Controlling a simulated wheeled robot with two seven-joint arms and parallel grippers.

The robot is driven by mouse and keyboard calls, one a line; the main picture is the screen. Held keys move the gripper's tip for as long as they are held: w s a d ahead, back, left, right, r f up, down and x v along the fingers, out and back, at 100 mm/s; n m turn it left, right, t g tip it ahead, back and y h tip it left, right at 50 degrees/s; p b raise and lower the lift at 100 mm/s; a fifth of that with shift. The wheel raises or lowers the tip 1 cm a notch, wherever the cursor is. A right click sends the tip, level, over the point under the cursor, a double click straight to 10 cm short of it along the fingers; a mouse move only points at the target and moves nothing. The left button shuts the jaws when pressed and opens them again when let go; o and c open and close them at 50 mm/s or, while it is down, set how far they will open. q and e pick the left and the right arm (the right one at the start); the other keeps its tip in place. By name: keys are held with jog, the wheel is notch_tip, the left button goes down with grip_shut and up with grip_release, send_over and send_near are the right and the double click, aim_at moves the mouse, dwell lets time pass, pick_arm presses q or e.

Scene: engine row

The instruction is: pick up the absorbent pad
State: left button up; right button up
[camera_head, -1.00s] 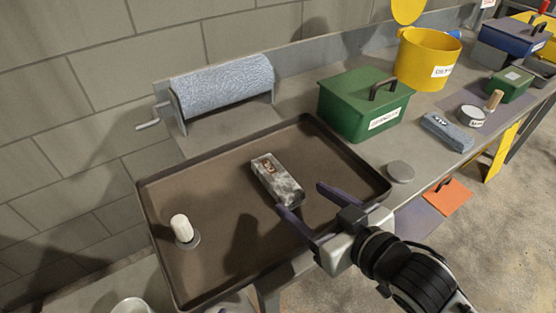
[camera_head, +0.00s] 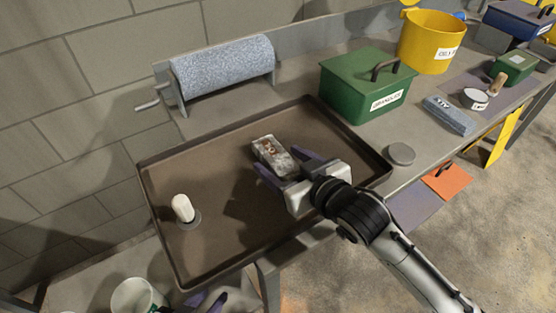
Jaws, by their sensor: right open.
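A mottled grey-white block with reddish-brown stains, which looks like the absorbent pad (camera_head: 268,150), lies in the brown tray (camera_head: 225,262). My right gripper (camera_head: 281,161) is open at the pad's near end, with one purple finger on each side of it. The gripper partly hides that end, and I cannot tell whether the fingers touch it. My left gripper (camera_head: 207,303) shows only as purple fingertips at the bottom edge; its opening is unclear.
A white bulb-like object (camera_head: 182,208) stands in the tray's left part. A blue-grey roll (camera_head: 225,68) is behind. A green box (camera_head: 362,82), yellow bucket (camera_head: 430,42), grey disc (camera_head: 401,153) and blue-grey labelled pad (camera_head: 449,115) stand right. A white bucket (camera_head: 138,297) is below.

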aim_at(282, 162)
jog(key=c, duration=1.2)
jog(key=shift+r, duration=0.1)
notch_tip(282, 162, up, 10)
jog(key=shift+f+p, duration=0.1)
jog(key=shift+p, duration=0.55)
